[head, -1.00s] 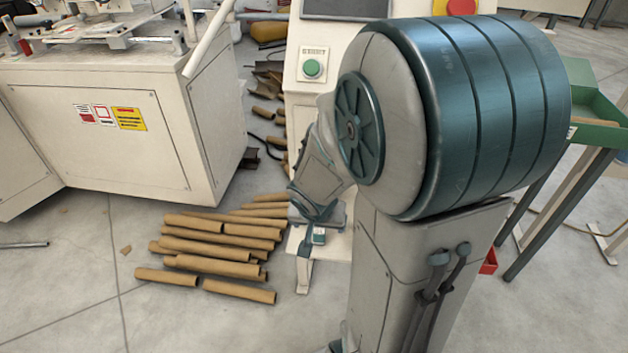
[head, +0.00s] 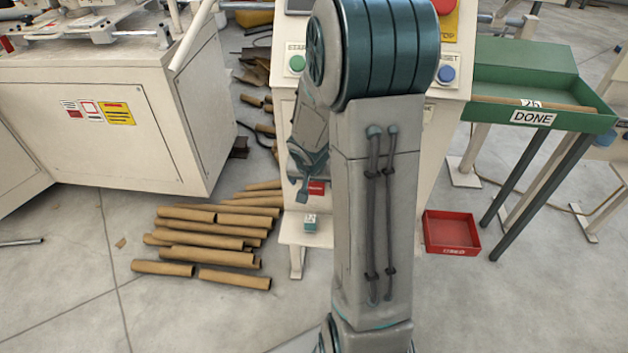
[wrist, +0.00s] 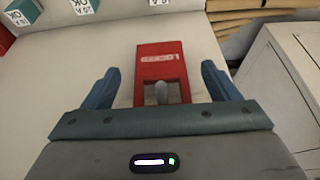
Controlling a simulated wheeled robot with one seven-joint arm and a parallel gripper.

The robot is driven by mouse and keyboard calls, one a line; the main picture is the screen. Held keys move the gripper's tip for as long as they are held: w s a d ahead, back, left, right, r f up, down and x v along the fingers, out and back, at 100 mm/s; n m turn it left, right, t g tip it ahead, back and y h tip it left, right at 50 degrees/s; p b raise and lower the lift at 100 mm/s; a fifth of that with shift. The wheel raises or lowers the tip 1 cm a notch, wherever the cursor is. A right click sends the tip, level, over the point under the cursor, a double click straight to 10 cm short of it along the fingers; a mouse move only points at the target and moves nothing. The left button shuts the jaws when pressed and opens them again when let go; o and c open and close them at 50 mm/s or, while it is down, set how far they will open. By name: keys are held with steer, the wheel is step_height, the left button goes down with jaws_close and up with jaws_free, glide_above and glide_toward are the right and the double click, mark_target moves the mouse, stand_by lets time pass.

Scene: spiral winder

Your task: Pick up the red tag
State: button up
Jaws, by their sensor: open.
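The red tag (wrist: 160,63) lies flat on a pale shelf in the wrist view, with white lettering and a cut-out around a grey peg-like piece at its near end. My gripper (wrist: 160,84) is open, with one blue finger on each side of the tag's near part and clear gaps to both. In the head view the red tag (head: 316,188) shows as a small red patch just right of my gripper (head: 302,189), low on the front of the white machine. My arm hides part of that machine.
Small white-and-teal OK blocks (wrist: 22,12) sit on the shelf beyond the tag. Cardboard tubes (head: 205,256) lie on the floor at left. A red bin (head: 451,232) is on the floor at right, near a green DONE tray (head: 540,90).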

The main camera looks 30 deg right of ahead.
mark_target(314, 194)
steer(key=w+f, duration=0.1)
steer(key=w+d+f+b, duration=0.1)
steer(key=f, duration=0.1)
steer(key=shift+d, duration=0.15)
steer(key=shift+r, duration=0.1)
steer(key=c, duration=1.1)
steer(key=shift+r, duration=0.1)
steer(key=shift+c, duration=0.2)
steer(key=shift+s+r, duration=0.1)
steer(key=shift+r, duration=0.15)
steer(key=s+a+b, duration=0.5)
steer(key=s+b, duration=0.1)
steer(key=s, duration=0.1)
steer(key=s+a+b, duration=0.4)
steer(key=s+b, duration=0.2)
steer(key=s, duration=0.2)
steer(key=shift+a, duration=0.35)
